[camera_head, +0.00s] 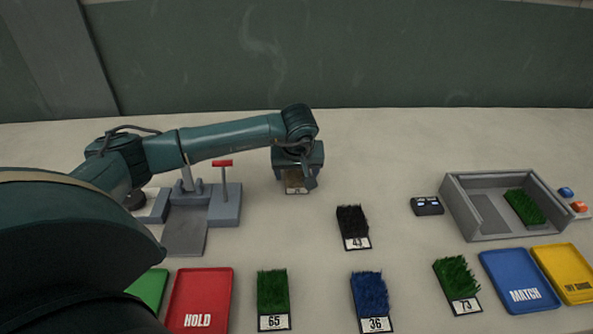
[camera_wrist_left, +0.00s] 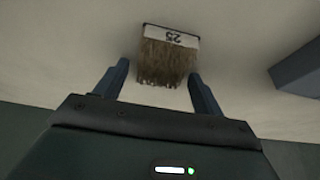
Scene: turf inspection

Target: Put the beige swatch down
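The beige swatch (camera_head: 296,183) is a small tuft of tan turf with a white label. In the left wrist view the beige swatch (camera_wrist_left: 165,62) shows its label, 25, upside down. It appears to rest on the table. My left gripper (camera_head: 296,181) is right over it, pointing down. In the left wrist view the left gripper (camera_wrist_left: 160,72) has its fingers apart, with the swatch between and just beyond the tips. A gap shows by the left finger; contact at the right finger is unclear. My right gripper is not in view.
Swatches 43 (camera_head: 352,222), 65 (camera_head: 273,294), 36 (camera_head: 370,296) and 73 (camera_head: 457,279) stand nearby. A grey tray (camera_head: 458,205) holds green turf at right. Red HOLD (camera_head: 203,290) and blue MATCH (camera_head: 520,280) trays lie in front. A grey fixture (camera_head: 226,205) stands left of the gripper.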

